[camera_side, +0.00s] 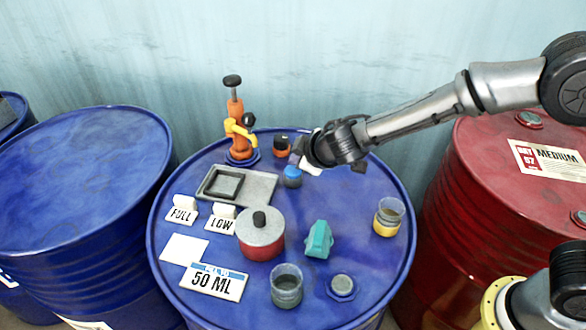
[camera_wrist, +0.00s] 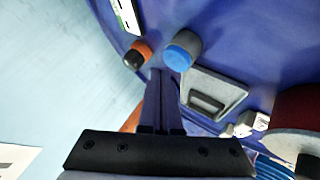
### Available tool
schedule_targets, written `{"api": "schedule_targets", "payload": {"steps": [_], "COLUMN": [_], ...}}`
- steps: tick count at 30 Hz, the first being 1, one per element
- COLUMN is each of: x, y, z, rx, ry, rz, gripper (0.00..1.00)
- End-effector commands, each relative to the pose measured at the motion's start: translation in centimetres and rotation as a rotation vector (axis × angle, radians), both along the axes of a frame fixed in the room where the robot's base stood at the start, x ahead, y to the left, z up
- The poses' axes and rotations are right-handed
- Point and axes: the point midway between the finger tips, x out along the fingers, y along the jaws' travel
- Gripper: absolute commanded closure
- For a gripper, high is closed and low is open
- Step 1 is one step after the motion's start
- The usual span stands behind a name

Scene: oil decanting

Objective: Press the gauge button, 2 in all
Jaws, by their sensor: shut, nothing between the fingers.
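A blue-topped, grey-sided round button (camera_side: 292,176) stands on the blue drum beside the corner of a grey plate (camera_side: 262,188). Near it is a small orange piece with a black top (camera_side: 281,145). No label shows which is the gauge button. My gripper (camera_side: 308,164) is just right of the blue-topped button, above the drum top. In the wrist view its fingers (camera_wrist: 160,80) are together and empty, with the tips close to the blue cap (camera_wrist: 178,57) and the orange piece (camera_wrist: 145,47). I cannot tell whether they touch anything.
An orange pump (camera_side: 240,130) with a yellow spout stands behind the plate. FULL (camera_side: 181,215) and LOW (camera_side: 221,224) cards, a red pot (camera_side: 260,245), a teal piece (camera_side: 319,240), two glass cups (camera_side: 287,285) and a 50 ML card (camera_side: 214,282) fill the front.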

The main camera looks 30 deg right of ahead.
Motion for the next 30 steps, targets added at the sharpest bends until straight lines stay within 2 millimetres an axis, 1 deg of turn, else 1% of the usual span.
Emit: {"api": "schedule_targets", "payload": {"steps": [11,21,30], "x": [0.0,0.0,0.0], "y": [0.0,0.01,0.01], "z": [0.0,-0.82,-0.84], "rx": [0.0,0.001,0.0], "ry": [0.0,0.0,0.0], "rz": [0.0,-0.001,0.0], "gripper": [1.0,1.0,1.0]}}
